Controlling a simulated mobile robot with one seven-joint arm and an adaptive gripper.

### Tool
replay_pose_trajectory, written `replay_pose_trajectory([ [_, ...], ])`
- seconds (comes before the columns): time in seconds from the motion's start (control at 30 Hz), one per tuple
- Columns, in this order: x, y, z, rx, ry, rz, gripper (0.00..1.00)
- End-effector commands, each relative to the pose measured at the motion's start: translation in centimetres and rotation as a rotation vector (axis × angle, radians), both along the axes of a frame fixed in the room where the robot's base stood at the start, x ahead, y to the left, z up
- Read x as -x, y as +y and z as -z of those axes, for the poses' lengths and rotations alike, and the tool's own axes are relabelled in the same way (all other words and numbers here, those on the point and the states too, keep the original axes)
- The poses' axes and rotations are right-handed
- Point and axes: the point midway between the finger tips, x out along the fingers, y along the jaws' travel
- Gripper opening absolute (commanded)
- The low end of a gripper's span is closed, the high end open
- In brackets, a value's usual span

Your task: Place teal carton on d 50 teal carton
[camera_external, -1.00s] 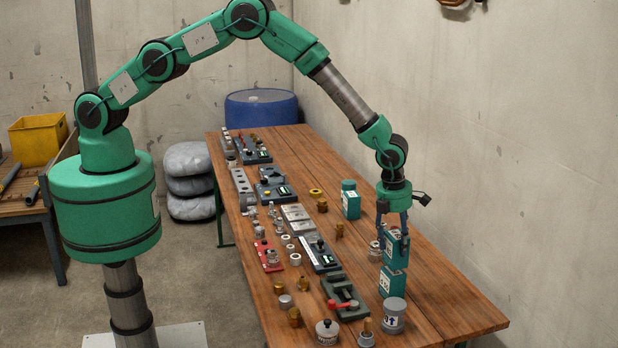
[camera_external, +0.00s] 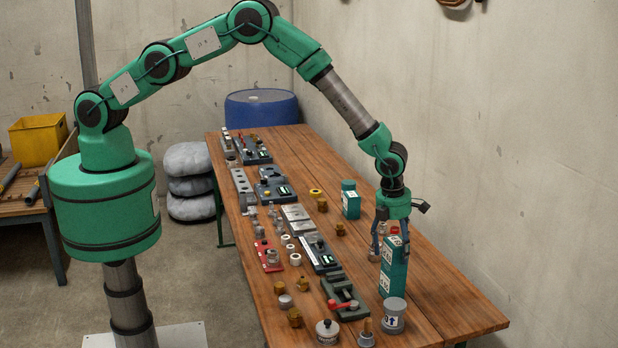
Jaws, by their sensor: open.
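Two teal cartons with white labels stand stacked near the right side of the wooden table. The upper teal carton (camera_external: 396,254) rests on the lower teal carton (camera_external: 393,283), and their sides look about in line. My gripper (camera_external: 390,250) points down at the upper carton, with its fingers spread. One finger is left of the carton and the other is at its upper right. Whether a finger still touches it is too small to tell. The lower carton is partly hidden by a grey canister in front.
Another teal container (camera_external: 350,204) stands farther back. Brass fittings, a red-handled fixture (camera_external: 343,300) and several trays fill the table's left side. The table's right strip (camera_external: 440,290) is clear.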

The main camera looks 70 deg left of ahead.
Motion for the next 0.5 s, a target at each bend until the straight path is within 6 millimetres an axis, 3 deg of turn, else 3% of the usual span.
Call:
replay_pose_trajectory([
  [0.27,0.0,0.0,-0.5,0.0,0.0,0.0,0.74],
  [0.5,0.2,-0.1,-2.2,0.001,-0.001,0.0,0.74],
])
